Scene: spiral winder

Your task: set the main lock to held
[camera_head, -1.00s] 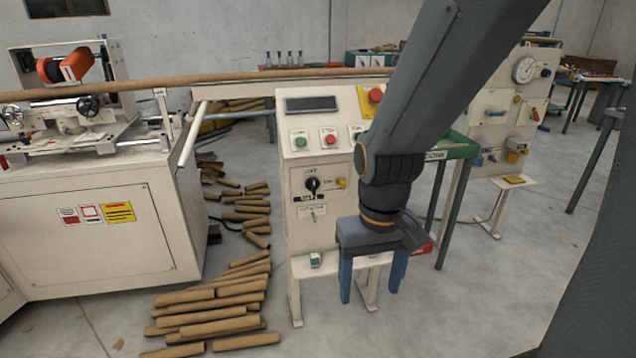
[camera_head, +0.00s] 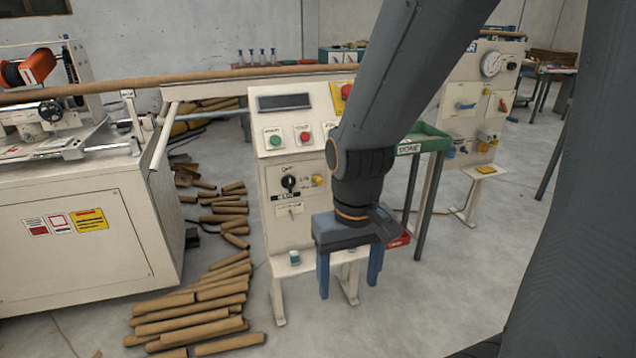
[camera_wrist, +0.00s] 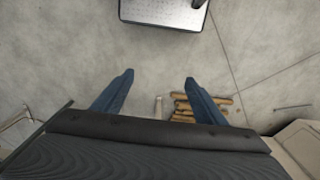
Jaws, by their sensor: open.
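The control console (camera_head: 270,218) is a cream cabinet with a dark display and push buttons on its sloped top. On its front panel is a black rotary switch (camera_head: 289,183) with a yellow piece (camera_head: 317,181) beside it on the right. The lettering around the switch is too small to read fully, so I cannot tell which control is the main lock or how it is set. My gripper (camera_head: 349,277) hangs in front of the console's lower right, fingers down, open and empty. In the wrist view the two blue fingers (camera_wrist: 158,90) stand apart over bare floor.
Brown cardboard tubes (camera_head: 195,315) lie heaped on the floor left of the console. The winding machine (camera_head: 75,240) stands at the left. A green tray table (camera_head: 425,140) and a cream panel with a gauge (camera_head: 470,110) stand at the right.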

